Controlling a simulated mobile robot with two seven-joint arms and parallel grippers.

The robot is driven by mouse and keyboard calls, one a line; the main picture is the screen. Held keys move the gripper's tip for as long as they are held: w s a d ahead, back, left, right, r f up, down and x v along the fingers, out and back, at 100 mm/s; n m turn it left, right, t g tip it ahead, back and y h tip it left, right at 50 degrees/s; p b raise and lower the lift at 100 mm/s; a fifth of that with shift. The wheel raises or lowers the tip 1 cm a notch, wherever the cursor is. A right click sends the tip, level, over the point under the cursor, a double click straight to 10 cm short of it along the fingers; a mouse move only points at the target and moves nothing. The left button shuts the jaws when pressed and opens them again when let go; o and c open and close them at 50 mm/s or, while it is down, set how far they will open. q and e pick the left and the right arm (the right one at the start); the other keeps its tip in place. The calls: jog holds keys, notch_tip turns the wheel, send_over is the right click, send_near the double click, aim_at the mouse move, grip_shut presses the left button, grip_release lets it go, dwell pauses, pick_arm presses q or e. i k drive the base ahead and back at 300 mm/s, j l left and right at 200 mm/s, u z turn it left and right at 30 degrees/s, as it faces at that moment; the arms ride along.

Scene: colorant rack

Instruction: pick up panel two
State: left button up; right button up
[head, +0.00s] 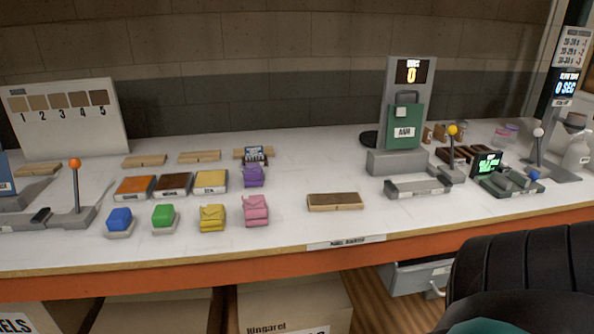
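Several flat wooden panels lie on the white bench. One panel (38,170) is at the far left, then a second panel (145,160), a third panel (199,156) and another panel (240,155) partly hidden behind a small dark display. A darker-topped panel (335,201) lies alone near the front middle. I cannot read a number on any of them, so I cannot tell which is panel two. A sample board (70,122) at the back left shows brown swatches numbered 1 to 5. Neither of my grippers is in view.
Orange-knobbed lever (75,185) stands left. Labelled colour trays (173,185), blue (120,220) and green (163,217) blocks, and yellow (212,217), pink (255,209) and purple (252,176) pouches fill the middle. Machines with levers (417,185) stand right. A black padded shape (530,275) covers the lower right.

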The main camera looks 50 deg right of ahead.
aim_at(335, 200)
jog(key=z, duration=1.85)
jog(key=i+l, duration=0.2)
jog(key=l, duration=0.2)
jog(key=i+l, duration=0.15)
jog(key=l, duration=0.25)
jog(key=i+l, duration=0.2)
jog(key=l, duration=0.15)
jog(key=i+l+u, duration=0.1)
jog(key=l+u, duration=0.25)
jog(key=i+l+u, duration=0.1)
jog(key=l+u, duration=0.25)
